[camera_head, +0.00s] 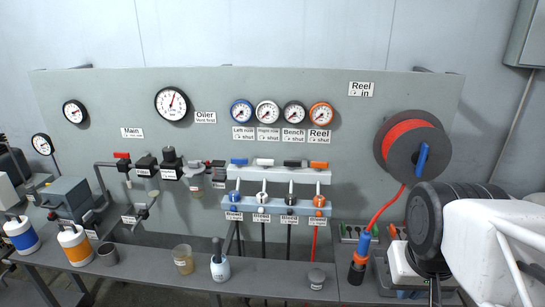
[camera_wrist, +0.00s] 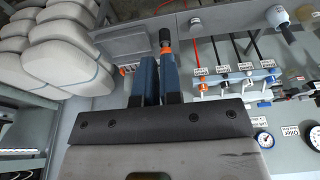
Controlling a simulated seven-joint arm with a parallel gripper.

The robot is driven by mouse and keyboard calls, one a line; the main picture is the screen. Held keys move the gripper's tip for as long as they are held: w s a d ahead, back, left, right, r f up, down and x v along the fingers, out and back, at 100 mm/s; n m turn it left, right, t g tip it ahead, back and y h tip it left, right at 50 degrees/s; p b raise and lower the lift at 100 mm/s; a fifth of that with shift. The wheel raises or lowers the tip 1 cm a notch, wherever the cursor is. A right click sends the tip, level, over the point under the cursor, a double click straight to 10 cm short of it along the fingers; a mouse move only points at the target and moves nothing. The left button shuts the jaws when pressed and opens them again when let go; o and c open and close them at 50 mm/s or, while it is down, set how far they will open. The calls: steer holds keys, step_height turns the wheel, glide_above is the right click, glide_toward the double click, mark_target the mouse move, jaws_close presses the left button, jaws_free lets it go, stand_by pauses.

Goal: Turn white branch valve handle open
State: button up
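The white branch valve handle (camera_head: 264,162) is second from the left in a row on a pale rail in the head view. It lies crosswise, in line with the blue handle (camera_head: 238,161), black handle (camera_head: 293,163) and orange handle (camera_head: 318,165). The label (camera_head: 268,134) above it reads "Right row shut". My gripper (camera_wrist: 160,62) shows two blue fingers in the wrist view, close together with nothing between them. It is far from the white handle, off to the right side of the panel. My fingers are hidden in the head view.
Round gauges sit above the handles, including a white one (camera_head: 268,112). Lower valves with a label row (camera_head: 262,217) stand below. A hose reel (camera_head: 408,150) with a red hose and hanging hose end (camera_head: 357,270) is at right. A bench (camera_head: 270,272) with cups runs along the front.

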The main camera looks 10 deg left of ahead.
steer(key=o, duration=0.5)
steer(key=shift+w+r, duration=0.2)
steer(key=shift+w, duration=0.05)
steer(key=shift+o, duration=0.4)
steer(key=w+a+r+m, duration=0.2)
steer(key=w+r, duration=0.1)
steer(key=w, duration=0.5)
steer(key=w+a+r+m, duration=0.2)
steer(key=w+r+m, duration=0.1)
steer(key=w, duration=0.5)
steer(key=shift+a+g, duration=0.25)
steer(key=shift+g, duration=0.15)
steer(key=m+g, duration=0.2)
steer(key=m, duration=1.1)
glide_above(266, 162)
steer(key=f, duration=0.5)
steer(key=shift+d+f, duration=0.2)
steer(key=shift+f, duration=0.2)
steer(key=shift+w+a+f, duration=0.2)
steer(key=shift+w+a, duration=0.15)
steer(key=shift+w, duration=0.05)
steer(key=shift+f, duration=0.1)
steer(key=shift+f, duration=3.8)
